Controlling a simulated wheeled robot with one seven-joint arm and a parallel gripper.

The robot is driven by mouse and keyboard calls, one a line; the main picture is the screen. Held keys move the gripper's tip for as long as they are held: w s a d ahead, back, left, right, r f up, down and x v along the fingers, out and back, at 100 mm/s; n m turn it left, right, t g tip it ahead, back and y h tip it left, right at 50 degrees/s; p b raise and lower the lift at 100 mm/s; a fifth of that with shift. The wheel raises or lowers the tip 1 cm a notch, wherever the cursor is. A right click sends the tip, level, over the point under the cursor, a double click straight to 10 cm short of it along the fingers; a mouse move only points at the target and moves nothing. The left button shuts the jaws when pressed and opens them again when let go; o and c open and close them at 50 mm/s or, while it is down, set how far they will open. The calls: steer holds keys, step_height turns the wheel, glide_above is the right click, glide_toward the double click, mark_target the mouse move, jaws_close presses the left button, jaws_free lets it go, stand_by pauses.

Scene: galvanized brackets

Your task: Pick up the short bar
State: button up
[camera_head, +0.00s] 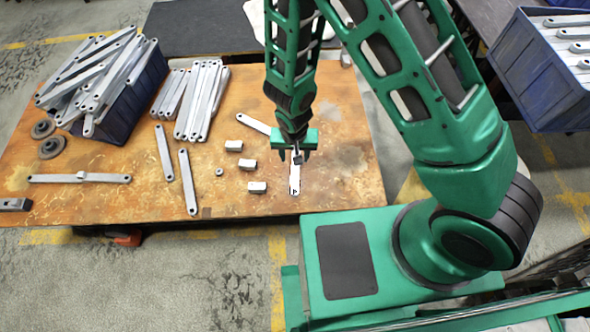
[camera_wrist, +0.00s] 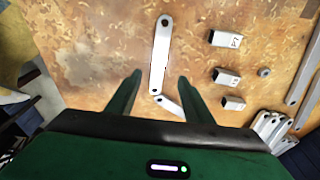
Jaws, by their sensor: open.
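A short grey bar (camera_head: 294,183) with rounded ends lies flat on the wooden table near its front edge. In the wrist view the short bar (camera_wrist: 161,50) runs lengthwise up the picture, with a hole at its upper end. My gripper (camera_head: 294,156) points down over the far part of this bar. In the wrist view my gripper (camera_wrist: 159,77) is open and empty, one finger on each side of the bar's lower part. The height of the fingertips above the bar is hard to tell. Another bar (camera_head: 253,124) lies beyond, partly hidden by my gripper in the wrist view.
Several small metal blocks (camera_head: 257,187) lie left of the gripper beside a nut (camera_head: 219,172). Longer bars (camera_head: 187,181) lie further left on the table (camera_head: 225,203). A blue crate (camera_head: 150,80) heaped with bars stands back left. Another blue crate (camera_head: 535,75) is at right.

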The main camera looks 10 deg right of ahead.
glide_toward(295, 169)
steer(key=shift+a+f, duration=0.15)
steer(key=shift+f, duration=0.4)
steer(key=shift+w+d+f, duration=0.1)
steer(key=shift+w+f, duration=0.1)
steer(key=shift+f, duration=0.9)
steer(key=shift+w+d+f, duration=0.1)
steer(key=shift+w+f, duration=0.05)
steer(key=shift+f, duration=1)
steer(key=shift+w+d+f, duration=0.1)
steer(key=shift+w+f, duration=0.1)
steer(key=shift+f, duration=0.9)
steer(key=shift+c, duration=0.6)
jaws_close()
